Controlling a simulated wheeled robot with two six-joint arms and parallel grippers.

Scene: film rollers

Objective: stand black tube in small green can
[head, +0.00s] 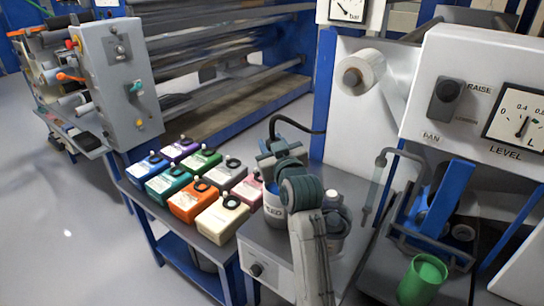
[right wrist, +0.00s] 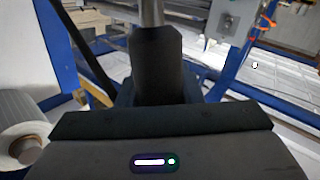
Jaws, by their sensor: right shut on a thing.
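My right gripper (head: 278,148) is shut on the black tube (head: 298,123), above the white can marked FEED (head: 273,208). The tube's black hose arcs up and to the right from the gripper. In the right wrist view the black tube (right wrist: 156,55) stands upright in front of the gripper body, with a grey rod at the top edge. My arm hides the tube's lower end, so I cannot tell whether it is inside the white can. The small green can (head: 417,284) stands at the lower right, apart from the gripper, with green inside. My left gripper is not in view.
Several coloured lidded containers (head: 185,200) stand on the left bench. A grey-green pipe (head: 375,185) and blue frame (head: 445,200) rise near the green can. The grey LEVEL panel (head: 470,100) overhangs at right. A white roll (head: 365,70) sticks out behind.

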